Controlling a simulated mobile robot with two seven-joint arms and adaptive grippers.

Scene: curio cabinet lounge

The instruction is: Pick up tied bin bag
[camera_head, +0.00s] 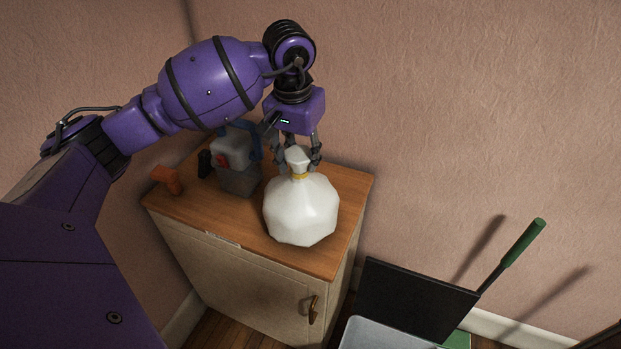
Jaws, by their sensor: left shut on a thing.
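The tied bin bag (301,210) is white and faceted, with a yellow tie around its neck. It is upright at the right front part of the wooden cabinet top. My left gripper (298,162) reaches down from above, with its fingers shut on the gathered neck of the bag. The bag's base looks to be at the cabinet top; I cannot tell whether it touches. My right gripper is not in view.
A grey container (238,176) with a blue handle stands left of the bag on the cabinet (250,285). An orange object (167,179) lies near the left edge. A black panel (413,300) and a green-handled tool (523,243) are at lower right.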

